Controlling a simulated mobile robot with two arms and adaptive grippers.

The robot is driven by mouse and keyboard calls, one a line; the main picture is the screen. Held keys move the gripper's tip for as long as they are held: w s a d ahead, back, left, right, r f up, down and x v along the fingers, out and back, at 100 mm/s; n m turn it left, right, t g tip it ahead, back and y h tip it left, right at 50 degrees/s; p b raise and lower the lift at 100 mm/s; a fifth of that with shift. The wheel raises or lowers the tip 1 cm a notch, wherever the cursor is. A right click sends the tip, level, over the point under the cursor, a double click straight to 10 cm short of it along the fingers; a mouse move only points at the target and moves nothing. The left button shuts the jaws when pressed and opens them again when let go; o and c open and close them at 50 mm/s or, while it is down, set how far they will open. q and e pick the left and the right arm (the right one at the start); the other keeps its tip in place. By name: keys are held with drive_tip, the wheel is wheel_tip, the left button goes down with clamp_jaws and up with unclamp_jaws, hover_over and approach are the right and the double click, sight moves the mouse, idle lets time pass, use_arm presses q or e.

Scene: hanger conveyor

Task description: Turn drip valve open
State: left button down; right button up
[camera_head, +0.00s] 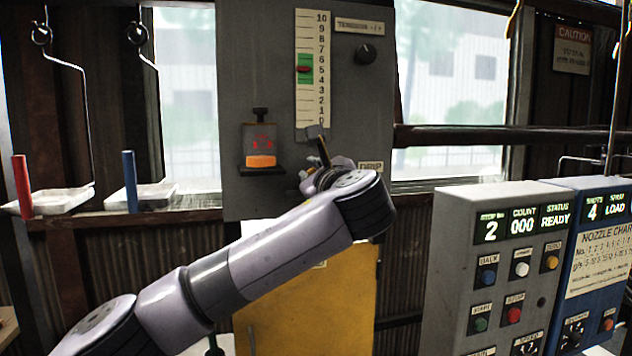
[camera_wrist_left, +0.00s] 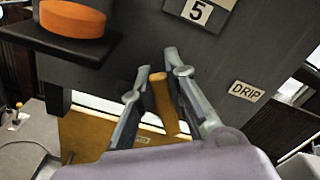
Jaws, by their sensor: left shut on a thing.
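The drip valve shows as a brown lever handle (camera_wrist_left: 164,105) in the left wrist view. It stands nearly upright with a slight tilt, between the two fingers of my left gripper (camera_wrist_left: 157,64), which is shut on it. The valve's base is hidden. My right gripper is not in view.
The grey panel (camera_head: 285,45) carries a numbered scale (camera_head: 312,70), a black knob (camera_head: 367,53) and a shelf with an orange disc (camera_head: 261,161). A yellow cabinet (camera_head: 310,300) is below. Control boxes (camera_head: 455,240) stand at right; hanging trays (camera_head: 62,201) are at left.

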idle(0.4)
use_arm(q)
drive_tip(key=c, duration=1.6)
unclamp_jaws()
drive_tip(key=shift+o, duration=0.2)
drive_tip(key=v, duration=1.2)
